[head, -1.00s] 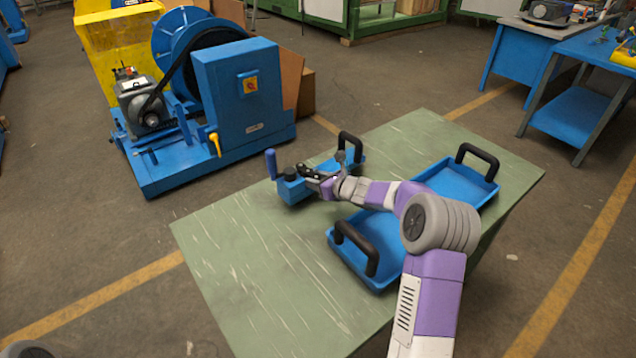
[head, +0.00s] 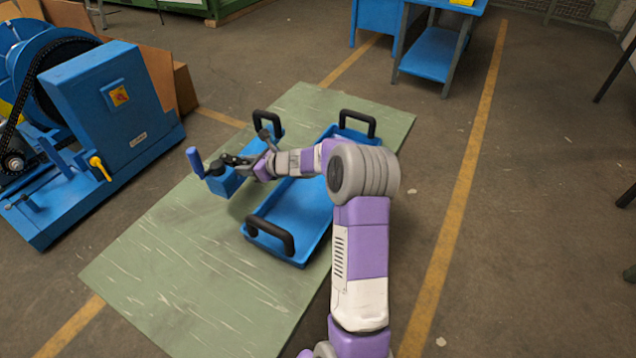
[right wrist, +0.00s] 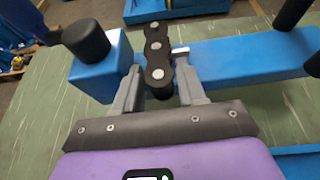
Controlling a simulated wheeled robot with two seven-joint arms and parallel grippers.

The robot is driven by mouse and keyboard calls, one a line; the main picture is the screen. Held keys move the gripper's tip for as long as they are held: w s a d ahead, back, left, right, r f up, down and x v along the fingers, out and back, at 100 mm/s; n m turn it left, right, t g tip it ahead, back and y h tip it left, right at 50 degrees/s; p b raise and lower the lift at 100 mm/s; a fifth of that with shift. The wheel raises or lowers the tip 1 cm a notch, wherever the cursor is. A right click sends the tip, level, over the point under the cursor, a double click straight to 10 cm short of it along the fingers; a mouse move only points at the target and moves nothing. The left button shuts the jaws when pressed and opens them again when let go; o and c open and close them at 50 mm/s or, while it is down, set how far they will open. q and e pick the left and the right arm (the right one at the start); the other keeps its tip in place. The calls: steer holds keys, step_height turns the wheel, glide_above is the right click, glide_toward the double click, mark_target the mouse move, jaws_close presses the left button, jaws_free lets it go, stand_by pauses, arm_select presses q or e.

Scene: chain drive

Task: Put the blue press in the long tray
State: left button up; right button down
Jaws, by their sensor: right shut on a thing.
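The blue press (head: 222,184) is a small blue block with a black knob and a blue lever, left of the long tray. In the right wrist view its block and black knob (right wrist: 97,66) are at the upper left. I cannot tell whether the press touches the table. The long tray (head: 300,216) is blue, with a black handle at each end; my right arm crosses over it and hides part of its floor. My left gripper is out of view.
A smaller blue piece with a black handle (head: 267,122) stands just beyond the press. The green tabletop (head: 190,270) is bare at the near left. A large blue machine (head: 120,110) stands on the floor at left, and a blue bench (head: 432,55) at the back.

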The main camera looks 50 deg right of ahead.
steer(key=s+d+r+p, duration=0.1)
steer(key=s+d+p, duration=0.25)
steer(key=s, duration=0.65)
steer(key=s+d+r+p, duration=0.1)
steer(key=s+d+p, duration=0.3)
steer(key=s, duration=0.6)
steer(key=shift+m+h, duration=0.4)
steer(key=f+b, duration=0.1)
steer(key=f, duration=0.2)
steer(key=f+b, duration=0.1)
steer(key=f, duration=0.2)
steer(key=d+f+b, duration=0.1)
steer(key=f, duration=0.2)
steer(key=shift+s+f+b, duration=0.1)
steer(key=shift+f+b, duration=0.15)
steer(key=shift+b, duration=0.1)
steer(key=c, duration=1.1)
jaws_free()
steer(key=shift+s+f, duration=0.15)
steer(key=shift+f, duration=0.1)
steer(key=o, duration=0.5)
steer(key=shift+c, duration=0.2)
steer(key=shift+r, duration=0.1)
